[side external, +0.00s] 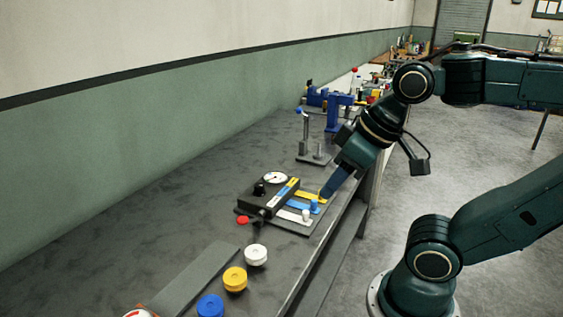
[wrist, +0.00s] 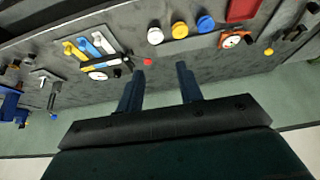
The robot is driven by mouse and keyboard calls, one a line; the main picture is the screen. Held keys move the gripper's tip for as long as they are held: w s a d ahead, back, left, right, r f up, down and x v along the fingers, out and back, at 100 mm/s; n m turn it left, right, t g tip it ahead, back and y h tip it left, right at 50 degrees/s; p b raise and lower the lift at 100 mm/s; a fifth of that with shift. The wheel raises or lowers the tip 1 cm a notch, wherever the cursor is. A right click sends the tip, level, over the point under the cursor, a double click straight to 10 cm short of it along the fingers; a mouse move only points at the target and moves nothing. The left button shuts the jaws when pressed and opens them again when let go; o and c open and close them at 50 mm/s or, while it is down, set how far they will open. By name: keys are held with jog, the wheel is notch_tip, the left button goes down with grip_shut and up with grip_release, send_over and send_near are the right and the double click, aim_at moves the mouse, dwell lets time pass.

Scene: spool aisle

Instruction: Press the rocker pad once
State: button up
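A black box (side external: 262,203) with a white dial and a black knob sits on the bench, with yellow, blue and white strips (side external: 300,205) running out of it. A red disc (side external: 243,220) lies at its near end; it also shows in the wrist view (wrist: 147,61). No part is clearly recognisable as the rocker pad. My gripper (side external: 326,194) is at the outer ends of the strips in the side view; whether it touches them I cannot tell. In the wrist view my gripper (wrist: 161,69) has its two fingers wide apart, with nothing held between them.
White (side external: 256,255), yellow (side external: 235,279) and blue (side external: 210,306) round pieces stand in a row nearer the camera, beside a flat grey plate (side external: 195,280). A metal post stand (side external: 305,140) and blue clamp-like fixtures (side external: 338,110) stand farther back. The bench along the wall is clear.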

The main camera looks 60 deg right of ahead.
jog(key=shift+w, duration=0.1)
grip_shut()
jog(key=n+g, duration=0.5)
jog(key=g, duration=0.1)
send_over(240, 219)
notch_tip(240, 219, down, 13)
jog(key=shift+w+a+f+g+h, duration=0.15)
jog(key=shift+w+f+g+h, duration=0.15)
jog(key=shift+w+f, duration=0.25)
jog(key=shift+s+f, duration=0.1)
jog(key=shift+f, duration=0.05)
jog(key=shift+s+f, duration=0.15)
jog(key=shift+f, duration=1.5)
jog(key=shift+s+f, duration=0.15)
jog(key=shift+f, duration=1.5)
jog(key=shift+f, duration=0.1)
